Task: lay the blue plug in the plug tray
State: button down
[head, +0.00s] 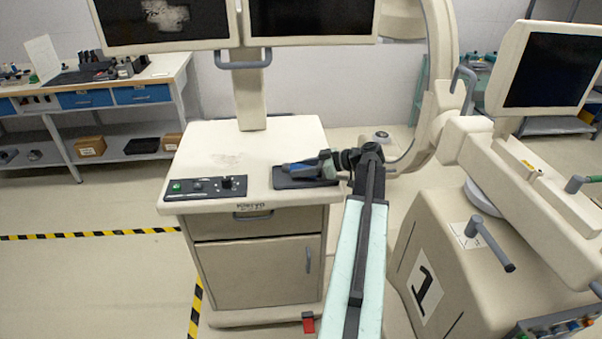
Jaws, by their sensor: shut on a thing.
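The blue plug (295,167) is a small blue piece with a dark end, at the tip of my gripper (322,164). My gripper reaches in from the right and is shut on the plug. The plug tray (292,182) is a dark flat tray on the right part of the cart top. The plug is over the tray in this view; I cannot tell whether it touches the tray floor. My gripper and arm hide the tray's right end.
The pale cart top (235,145) has bare room left of the tray. A black control panel (207,187) with a green button lies at its front left. A monitor post (250,95) rises behind. A large pale machine (460,235) stands close on the right.

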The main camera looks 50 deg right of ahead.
jog(key=shift+s+f+b, duration=0.1)
jog(key=shift+f+b, duration=0.2)
jog(key=shift+b, duration=0.05)
jog(key=c, duration=1.2)
grip_release()
jog(key=shift+r+p, duration=0.4)
jog(key=shift+r, duration=0.05)
jog(key=p+v, duration=0.4)
jog(key=v, duration=0.8)
jog(key=shift+d+f+p, duration=0.1)
jog(key=shift+f+p, duration=0.05)
jog(key=shift+p, duration=0.15)
